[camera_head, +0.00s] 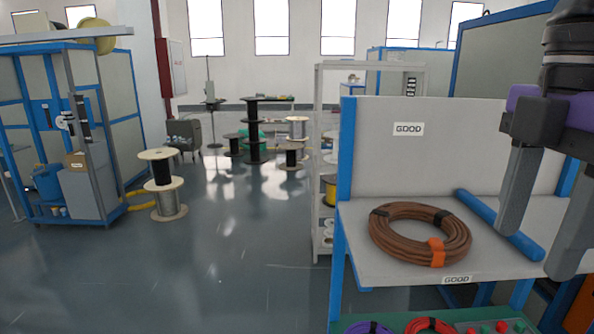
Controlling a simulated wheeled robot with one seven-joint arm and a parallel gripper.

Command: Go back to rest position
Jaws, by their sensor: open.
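My gripper (533,233) hangs at the right edge of the head view, with its fingers apart and nothing between them. Its purple and black wrist is above, partly cut off by the frame. A brown coiled cable (393,243) with an orange tie and dark ties lies on the white shelf (370,271) marked GOOD, to the left of my gripper. The gripper appears apart from the coil.
A blue tube (500,226) runs along the shelf's right side, behind my fingers. A grey back panel (380,160) rises behind. Below are a purple coil (367,327) and a red coil (430,325). Cable spools (167,197) stand left; open floor (230,260) lies between.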

